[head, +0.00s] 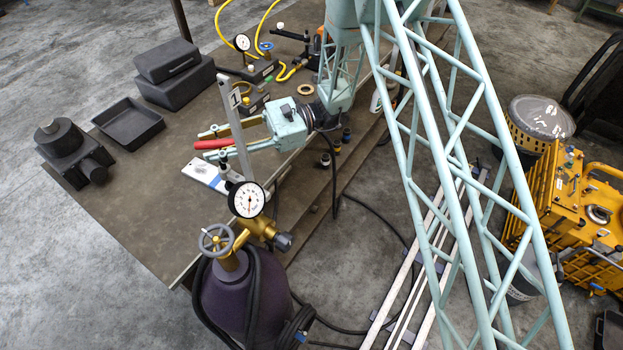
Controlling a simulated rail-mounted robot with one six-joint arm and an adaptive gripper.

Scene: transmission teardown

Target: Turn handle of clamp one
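Clamp one shows as an upright grey bar (240,135) with a plate marked "1" (235,98), standing near the front edge of the table. Its red handle (212,144) points left, roughly level. My gripper (207,143) reaches in from the right, with its teal body just right of the bar. Its two fingers are spread, one above and one below the red handle in the picture. A gap shows between the handle and each finger, so it looks open. I cannot tell the depth between handle and fingers. The bar hides part of the handle's right end and the fingers.
A purple gas cylinder (240,300) with a dial gauge (247,200) stands in front of the table. A white-blue plate (207,174) lies below the fingers. Dark boxes (175,75) and an open tray (128,122) lie left. The table's middle left is clear.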

